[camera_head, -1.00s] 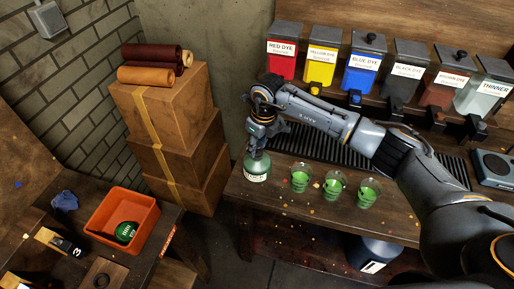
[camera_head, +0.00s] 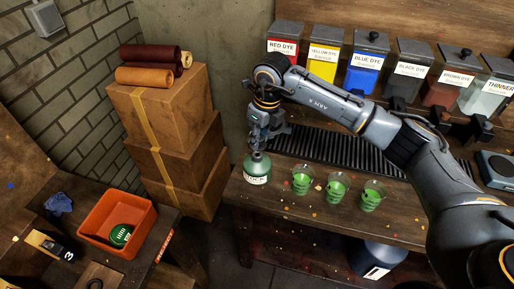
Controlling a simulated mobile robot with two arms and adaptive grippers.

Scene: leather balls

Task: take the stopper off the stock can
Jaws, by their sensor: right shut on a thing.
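The stock can (camera_head: 257,170) is a green, rounded can with a white label. It stands upright at the left end of the dark wooden bench. My right gripper (camera_head: 258,148) points down right over the can's top and is shut on the stopper. The stopper is hidden between the fingers, and I cannot tell whether it still touches the can's neck. My left gripper is not in view.
Three glasses of green liquid (camera_head: 336,187) stand just right of the can. Dye dispensers (camera_head: 362,75) line the back shelf. Stacked cardboard boxes (camera_head: 165,115) stand to the left. An orange bin (camera_head: 140,210) sits on the lower-left table. The floor gap between is free.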

